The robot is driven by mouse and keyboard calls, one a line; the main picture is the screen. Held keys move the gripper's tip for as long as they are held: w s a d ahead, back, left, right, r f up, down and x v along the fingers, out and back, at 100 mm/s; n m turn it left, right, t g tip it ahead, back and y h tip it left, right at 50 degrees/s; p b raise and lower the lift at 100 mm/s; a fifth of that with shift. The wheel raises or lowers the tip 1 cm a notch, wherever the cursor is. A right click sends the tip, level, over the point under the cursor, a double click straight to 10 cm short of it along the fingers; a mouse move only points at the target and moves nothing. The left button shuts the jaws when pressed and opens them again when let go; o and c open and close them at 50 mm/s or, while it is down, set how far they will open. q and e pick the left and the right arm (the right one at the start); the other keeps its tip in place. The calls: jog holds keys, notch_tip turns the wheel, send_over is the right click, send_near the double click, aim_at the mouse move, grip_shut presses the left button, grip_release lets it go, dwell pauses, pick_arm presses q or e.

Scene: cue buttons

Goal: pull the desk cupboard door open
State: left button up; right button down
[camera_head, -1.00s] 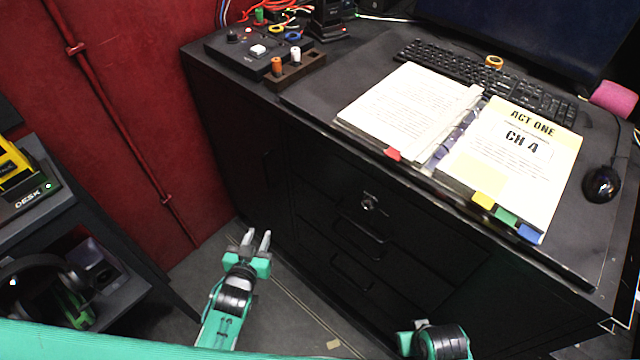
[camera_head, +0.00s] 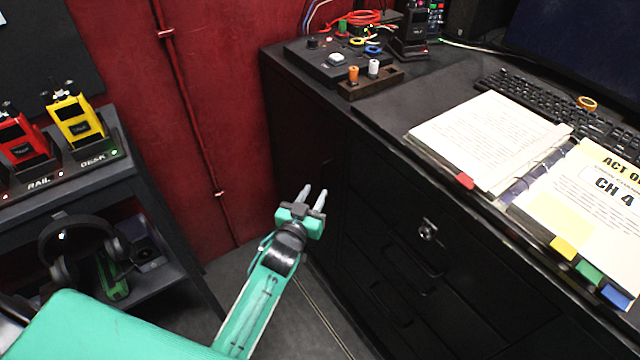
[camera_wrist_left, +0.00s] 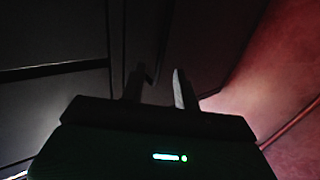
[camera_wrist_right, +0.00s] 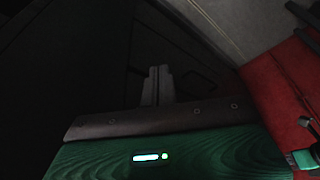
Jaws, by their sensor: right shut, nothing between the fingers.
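The desk (camera_head: 400,185) is black, and its cupboard door (camera_head: 296,140) is the dark panel at the left end of its front. The door looks closed, flush with the front; its dark upright handle is hard to make out. My left gripper (camera_head: 313,193) is in front of the door's right part, fingers pointing at it. In the left wrist view its two fingers (camera_wrist_left: 158,82) are apart, with dark panels and a seam ahead; I cannot tell whether the handle lies between them. My right gripper (camera_wrist_right: 158,84) is shut and empty before a dark surface; it is outside the head view.
Drawers with handles and a round lock (camera_head: 428,230) are right of the door. A shelf unit (camera_head: 165,200) with radios and headphones (camera_head: 75,240) stands at left. A red wall (camera_head: 225,90) is behind. Grey floor (camera_head: 235,275) is free between shelf and desk.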

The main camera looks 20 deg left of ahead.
pick_arm(q)
jog(key=shift+w+d, duration=0.15)
jog(key=shift+w, duration=2.25)
jog(key=shift+c, duration=0.4)
grip_shut()
